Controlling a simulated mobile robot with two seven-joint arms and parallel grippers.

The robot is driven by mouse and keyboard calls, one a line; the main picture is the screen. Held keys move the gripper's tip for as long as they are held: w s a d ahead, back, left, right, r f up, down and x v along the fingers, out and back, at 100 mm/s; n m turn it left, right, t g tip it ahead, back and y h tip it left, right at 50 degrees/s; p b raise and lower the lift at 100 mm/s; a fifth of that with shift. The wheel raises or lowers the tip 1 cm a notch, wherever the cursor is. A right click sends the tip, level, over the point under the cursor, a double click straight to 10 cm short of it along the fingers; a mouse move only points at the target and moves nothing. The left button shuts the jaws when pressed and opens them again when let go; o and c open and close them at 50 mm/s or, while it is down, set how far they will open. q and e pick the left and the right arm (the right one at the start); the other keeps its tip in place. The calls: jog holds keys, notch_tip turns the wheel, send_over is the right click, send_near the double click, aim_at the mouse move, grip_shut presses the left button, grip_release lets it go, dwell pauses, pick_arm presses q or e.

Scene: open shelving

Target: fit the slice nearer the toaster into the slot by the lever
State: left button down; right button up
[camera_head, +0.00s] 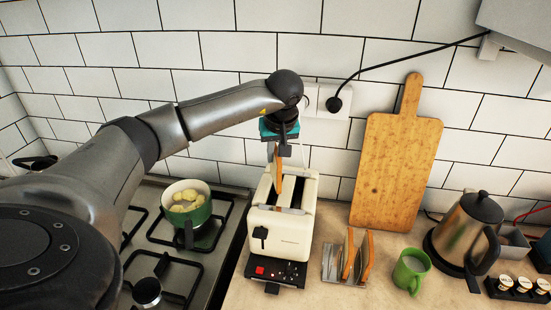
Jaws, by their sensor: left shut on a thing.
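My left gripper (282,150) points down over the toaster and is shut on a slice of bread (278,168), which hangs upright and edge-on. The cream toaster (282,243) stands on the counter with its black lever (260,235) at the front left. The slice's lower end is at the toaster's top, over the left part; I cannot tell how far it is inside a slot. A metal toast rack (331,264) to the right of the toaster holds brown slices (367,257). My right gripper is not in view.
A green pot (188,235) of pale food sits on the hob at left. A wooden board (395,170) leans on the tiled wall. A green mug (410,272) and a metal kettle (466,232) stand right of the rack. A black cable runs to the wall socket.

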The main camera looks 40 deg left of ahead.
pick_arm(q)
jog(key=shift+f, duration=0.75)
jog(key=shift+f, duration=0.35)
jog(key=c, duration=0.9)
grip_release()
jog(key=shift+r, duration=0.1)
